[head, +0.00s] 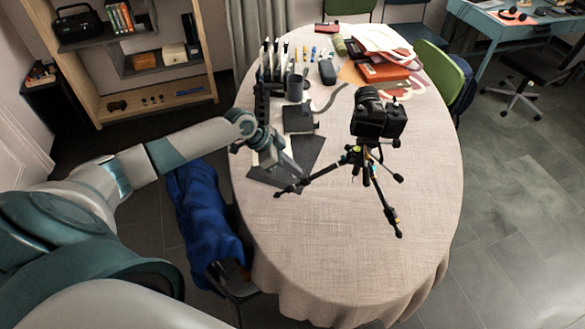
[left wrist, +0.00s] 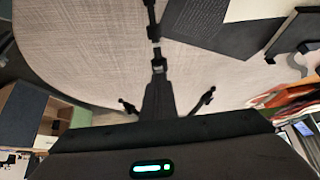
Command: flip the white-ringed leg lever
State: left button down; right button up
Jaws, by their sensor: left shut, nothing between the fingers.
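A black tripod (head: 364,165) stands on the cloth-covered table (head: 330,270) with a black camera (head: 378,120) on top. One leg points left toward my gripper, another toward the front. Small coloured marks show near the leg tops; I cannot make out which lever has the white ring. My left gripper (head: 299,174) is shut and empty, beside the left-pointing leg; I cannot tell whether it touches it. In the left wrist view a black leg (left wrist: 153,30) runs up from in front of the gripper tip (left wrist: 158,72). My right gripper is not in view.
A dark mat (head: 299,155), a dark notebook (head: 299,119), a grey mug (head: 295,88) and a black rack (head: 262,100) lie behind my gripper. Papers and an orange folder (head: 384,72) are at the back. The table front is clear. A blue cloth (head: 205,215) hangs over a chair.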

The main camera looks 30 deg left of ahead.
pick_arm(q)
jog(key=shift+w+d+r, duration=0.15)
dwell(0.3)
jog(key=c, duration=2.3)
grip_release()
jog(key=shift+p+v, duration=2.1)
jog(key=shift+v, duration=0.9)
